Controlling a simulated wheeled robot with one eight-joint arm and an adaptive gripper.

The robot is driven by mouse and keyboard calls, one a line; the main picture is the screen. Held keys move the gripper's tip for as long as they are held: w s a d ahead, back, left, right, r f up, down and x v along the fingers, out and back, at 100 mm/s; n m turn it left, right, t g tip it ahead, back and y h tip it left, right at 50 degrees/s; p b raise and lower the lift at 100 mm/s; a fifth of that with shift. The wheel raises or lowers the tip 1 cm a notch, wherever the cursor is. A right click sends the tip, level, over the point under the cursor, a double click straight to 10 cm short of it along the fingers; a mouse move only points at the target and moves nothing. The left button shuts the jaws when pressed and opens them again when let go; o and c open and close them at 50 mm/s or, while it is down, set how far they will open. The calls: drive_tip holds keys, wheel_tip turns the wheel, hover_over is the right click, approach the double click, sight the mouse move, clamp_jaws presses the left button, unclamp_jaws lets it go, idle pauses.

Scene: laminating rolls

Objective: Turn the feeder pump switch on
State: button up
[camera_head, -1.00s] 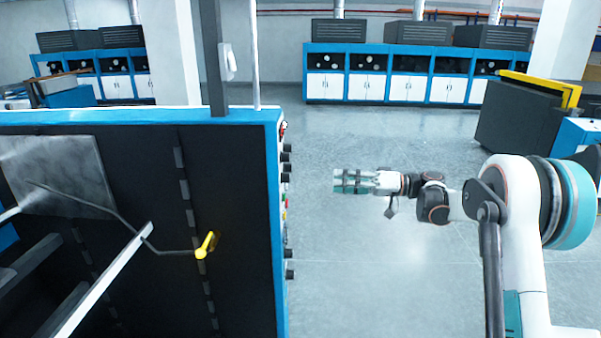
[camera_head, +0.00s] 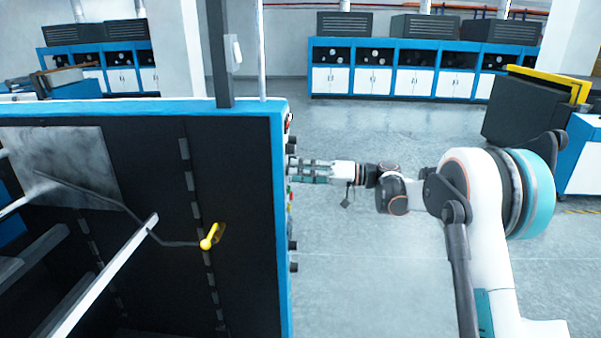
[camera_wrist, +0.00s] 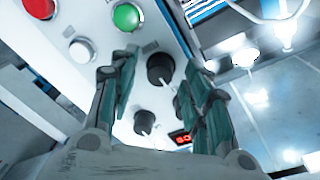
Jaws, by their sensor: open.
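A control panel on the machine's side shows in the wrist view (camera_wrist: 85,12). A black rotary knob (camera_wrist: 160,68) lies between my fingertips in that picture; its white mark points down-right. A second black knob (camera_wrist: 144,122) sits lower, between the finger bases. The labels are too small to read, so I cannot tell which is the feeder pump switch. My gripper (camera_wrist: 161,72) is open and empty, with teal finger pads on both sides of the upper knob; contact cannot be told. In the head view my gripper (camera_head: 293,171) is at the machine's blue-edged side.
Near the knobs are a green button (camera_wrist: 127,17), white buttons (camera_wrist: 80,50), a red button (camera_wrist: 40,8) and a small red display (camera_wrist: 181,138). The blue and black machine (camera_head: 240,107) fills the left. Open floor (camera_head: 370,270) lies to its right.

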drive_tip(key=shift+a, duration=0.1)
clamp_jaws()
drive_tip(key=shift+m, duration=0.3)
drive_tip(key=m+b, duration=0.1)
drive_tip(key=m, duration=0.4)
drive_tip(key=m+g+b, duration=0.1)
drive_tip(key=m, duration=0.4)
drive_tip(key=shift+r+m+h, duration=0.1)
drive_tip(key=shift+m+h, duration=0.2)
drive_tip(key=shift+m, duration=0.1)
idle(0.5)
unclamp_jaws()
drive_tip(key=shift+w, duration=0.1)
